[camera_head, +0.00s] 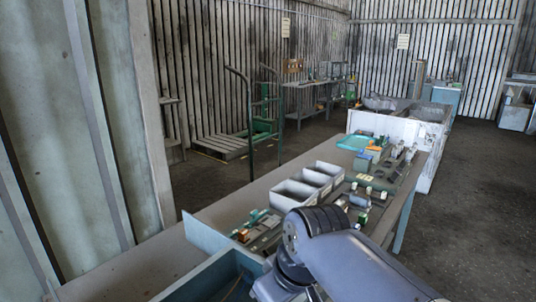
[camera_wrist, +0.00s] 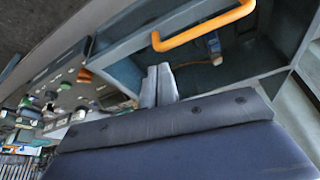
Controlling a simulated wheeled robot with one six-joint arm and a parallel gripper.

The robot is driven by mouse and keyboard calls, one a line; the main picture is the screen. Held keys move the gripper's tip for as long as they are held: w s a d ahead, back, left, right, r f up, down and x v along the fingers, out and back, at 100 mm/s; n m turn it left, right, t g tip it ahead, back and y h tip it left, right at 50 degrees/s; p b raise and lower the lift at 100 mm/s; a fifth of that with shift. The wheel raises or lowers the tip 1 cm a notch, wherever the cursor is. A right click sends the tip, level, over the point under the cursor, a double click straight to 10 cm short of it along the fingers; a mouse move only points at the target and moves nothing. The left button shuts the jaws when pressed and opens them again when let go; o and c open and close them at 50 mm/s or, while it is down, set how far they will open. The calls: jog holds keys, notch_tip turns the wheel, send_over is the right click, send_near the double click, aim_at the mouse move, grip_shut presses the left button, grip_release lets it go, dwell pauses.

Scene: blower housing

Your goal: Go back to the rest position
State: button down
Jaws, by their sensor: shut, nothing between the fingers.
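My gripper (camera_wrist: 158,86) shows in the wrist view with its two grey fingers together and nothing between them. It is over or close to the edge of a blue-grey open box (camera_wrist: 130,72); I cannot tell the exact gap. An orange handle (camera_wrist: 205,30) crosses the view beyond the fingertips. A small bottle-like item (camera_wrist: 213,45) is by the handle, inside the box. In the head view my arm bends over the bench at bottom centre and the gripper itself is hidden.
The long workbench (camera_head: 135,262) carries grey bins (camera_head: 308,184), several small parts and a teal tray (camera_head: 355,142). A blue open box (camera_head: 228,262) is at its near end. A green trolley (camera_head: 262,125) stands behind. The floor at right (camera_head: 475,215) is clear.

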jog(key=x, duration=0.4)
jog(key=shift+w+a+f, duration=0.2)
jog(key=shift+w+a, duration=0.2)
jog(key=shift+a, duration=0.05)
jog(key=shift+w+a+r, duration=0.1)
jog(key=shift+w+a, duration=0.25)
jog(key=shift+a, duration=0.1)
jog(key=shift+s+d, duration=0.4)
jog(key=shift+d, duration=0.1)
jog(key=d+v, duration=0.1)
jog(key=v, duration=1)
jog(key=x, duration=0.7)
jog(key=s+x, duration=0.1)
jog(key=x, duration=0.3)
jog(key=shift+w+a+f, duration=0.1)
jog(key=shift+f, duration=0.1)
jog(key=w+a+p, duration=0.5)
jog(key=w+a, duration=1.4)
jog(key=a, duration=0.3)
jog(key=v, duration=0.9)
jog(key=shift+a+b, duration=0.25)
jog(key=shift+b, duration=0.1)
